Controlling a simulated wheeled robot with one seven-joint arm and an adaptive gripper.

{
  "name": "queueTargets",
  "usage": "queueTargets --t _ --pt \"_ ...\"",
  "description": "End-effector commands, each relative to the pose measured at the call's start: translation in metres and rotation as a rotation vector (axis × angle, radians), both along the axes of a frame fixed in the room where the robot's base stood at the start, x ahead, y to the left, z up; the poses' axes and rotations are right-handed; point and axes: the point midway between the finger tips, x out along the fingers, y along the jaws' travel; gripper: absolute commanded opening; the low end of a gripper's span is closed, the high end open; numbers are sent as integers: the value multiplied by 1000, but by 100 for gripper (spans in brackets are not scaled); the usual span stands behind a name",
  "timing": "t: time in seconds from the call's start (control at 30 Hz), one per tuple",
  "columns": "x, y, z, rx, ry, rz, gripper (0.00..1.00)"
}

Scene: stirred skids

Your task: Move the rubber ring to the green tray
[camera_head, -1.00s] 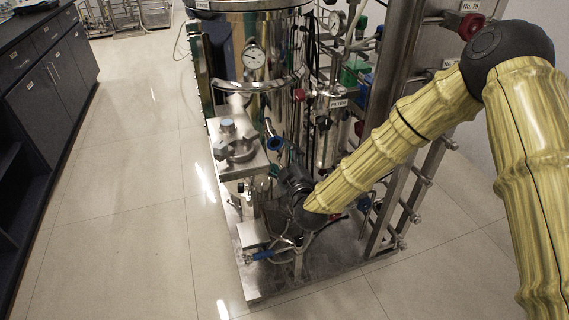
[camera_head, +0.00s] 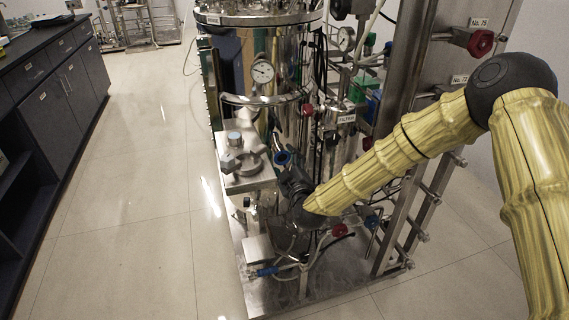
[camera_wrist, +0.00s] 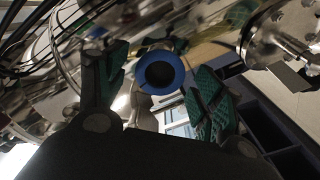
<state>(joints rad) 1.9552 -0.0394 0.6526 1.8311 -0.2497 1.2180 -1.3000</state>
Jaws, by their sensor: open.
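A blue ring with a dark centre, which looks like the rubber ring (camera_wrist: 161,54), shows in the wrist view between and beyond my fingers. In the head view the blue ring (camera_head: 276,158) is at the skid's front, right of the clamp. My gripper (camera_wrist: 161,88) is open, with a green-padded finger on each side of the ring and a gap to each. In the head view my gripper (camera_head: 287,172) is dark and partly hidden, just below the ring. What supports the ring is unclear. I cannot make out a green tray.
The steel skid holds a large tank (camera_head: 262,45), a gauge (camera_head: 263,72), a clamp on a plate (camera_head: 243,162), pipes and red handles close around my arm. A green box-like thing (camera_head: 360,88) sits behind. A dark cabinet (camera_head: 60,95) stands left; the floor (camera_head: 140,190) between is clear.

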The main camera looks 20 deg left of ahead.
Motion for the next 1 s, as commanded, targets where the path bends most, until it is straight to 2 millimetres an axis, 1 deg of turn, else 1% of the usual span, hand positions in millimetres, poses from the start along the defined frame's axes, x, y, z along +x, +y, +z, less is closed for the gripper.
queueTargets --t 0.07,0.2,0.23,0.27,0.57,1.0 --pt "0 0 0 0 0 0 68" --pt "0 0 0 0 0 0 42" --pt "0 0 0 0 0 0 37" --pt "0 0 0 0 0 0 34" --pt "-2 -1 0 0 1 1 34" --pt "-9 -6 0 0 0 0 34"
